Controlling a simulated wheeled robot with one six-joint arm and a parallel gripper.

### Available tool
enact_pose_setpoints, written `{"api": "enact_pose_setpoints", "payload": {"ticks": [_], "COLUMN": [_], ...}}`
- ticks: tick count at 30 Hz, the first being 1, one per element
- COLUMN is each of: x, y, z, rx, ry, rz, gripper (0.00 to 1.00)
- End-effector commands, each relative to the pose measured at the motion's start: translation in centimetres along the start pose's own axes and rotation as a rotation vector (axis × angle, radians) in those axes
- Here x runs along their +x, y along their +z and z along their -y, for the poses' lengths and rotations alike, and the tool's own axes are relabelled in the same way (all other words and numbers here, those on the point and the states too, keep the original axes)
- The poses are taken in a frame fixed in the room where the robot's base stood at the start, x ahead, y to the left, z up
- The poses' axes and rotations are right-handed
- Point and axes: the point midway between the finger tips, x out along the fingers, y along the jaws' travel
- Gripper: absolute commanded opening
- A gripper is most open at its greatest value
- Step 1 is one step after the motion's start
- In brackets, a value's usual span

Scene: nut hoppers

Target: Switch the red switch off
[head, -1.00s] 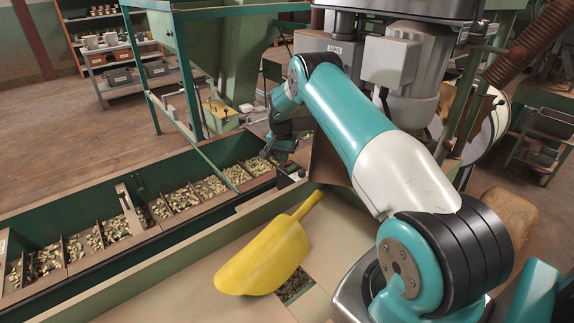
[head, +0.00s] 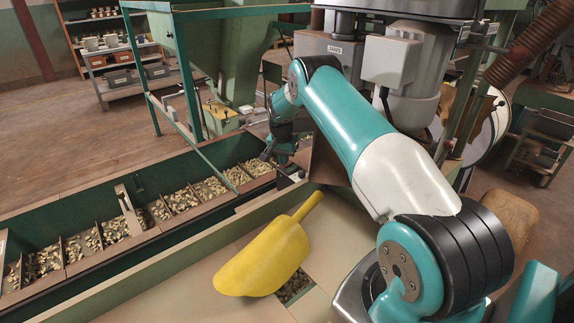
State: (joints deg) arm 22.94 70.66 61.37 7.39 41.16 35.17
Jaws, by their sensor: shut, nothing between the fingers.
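My gripper (head: 266,156) is small and dark at the far end of my teal and white arm, low over the far end of the long green trough. It is shut, with nothing seen in it. I cannot make out a red switch. A small dark box (head: 287,177) sits on the trough edge just below and right of my gripper, but at this size I cannot tell whether it carries the switch. My wrist and forearm hide part of the area behind them.
The green trough (head: 92,273) holds several compartments of nuts. A yellow scoop (head: 262,262) lies on the tan surface in front. A green hopper frame (head: 190,90) stands behind the trough. A grey motor (head: 412,70) is close behind my arm.

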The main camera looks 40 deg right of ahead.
Motion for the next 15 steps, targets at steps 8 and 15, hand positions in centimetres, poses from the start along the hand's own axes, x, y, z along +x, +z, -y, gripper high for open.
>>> {"api": "enact_pose_setpoints", "payload": {"ticks": [8,15], "x": [-2.6,-4.5], "y": [-0.4,-0.7], "z": [0.0,0.0], "rx": [0.000,0.000], "ry": [0.000,0.000], "rz": [0.000,0.000], "gripper": [0.00,0.00]}}
